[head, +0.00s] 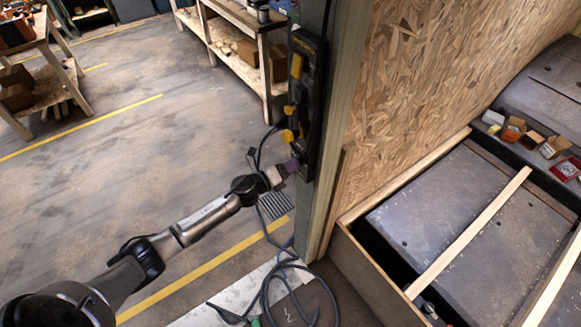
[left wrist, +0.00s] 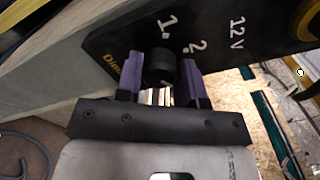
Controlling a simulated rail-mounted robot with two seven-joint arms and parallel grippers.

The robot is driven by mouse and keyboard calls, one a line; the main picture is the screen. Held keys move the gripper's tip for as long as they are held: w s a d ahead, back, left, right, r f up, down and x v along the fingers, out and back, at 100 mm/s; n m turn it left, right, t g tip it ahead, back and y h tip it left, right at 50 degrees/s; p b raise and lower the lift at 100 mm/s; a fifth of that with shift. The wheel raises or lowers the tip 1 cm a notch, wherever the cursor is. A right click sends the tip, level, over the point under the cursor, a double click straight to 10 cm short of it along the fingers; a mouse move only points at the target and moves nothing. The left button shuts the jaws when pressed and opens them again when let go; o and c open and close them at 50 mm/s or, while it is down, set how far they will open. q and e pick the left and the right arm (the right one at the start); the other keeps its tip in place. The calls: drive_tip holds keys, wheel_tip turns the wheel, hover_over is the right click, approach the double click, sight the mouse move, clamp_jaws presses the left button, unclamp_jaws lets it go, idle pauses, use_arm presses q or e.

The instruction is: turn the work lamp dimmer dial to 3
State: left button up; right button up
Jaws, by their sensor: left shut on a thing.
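The dimmer dial (left wrist: 159,66) is a black round knob on a black panel (left wrist: 215,45) marked 1, 2 and 12 V, with partly covered yellow lettering. No 3 and no pointer mark can be made out. My left gripper (left wrist: 162,78) has its two purple fingers on either side of the dial, shut on it. In the head view my left gripper (head: 292,167) reaches the lower part of the same panel (head: 304,75), which is on a wooden post. The dial is too small and covered to see there. My right gripper is not in view.
The green-grey post (head: 340,110) stands beside a chipboard wall (head: 420,80). Black cables (head: 268,290) hang and coil on the floor below the panel. A wooden workbench (head: 245,55) stands behind.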

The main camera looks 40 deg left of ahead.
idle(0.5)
use_arm(q)
drive_tip(key=o, duration=0.9)
drive_tip(key=shift+s, duration=0.1)
drive_tip(key=shift+v, duration=6.85)
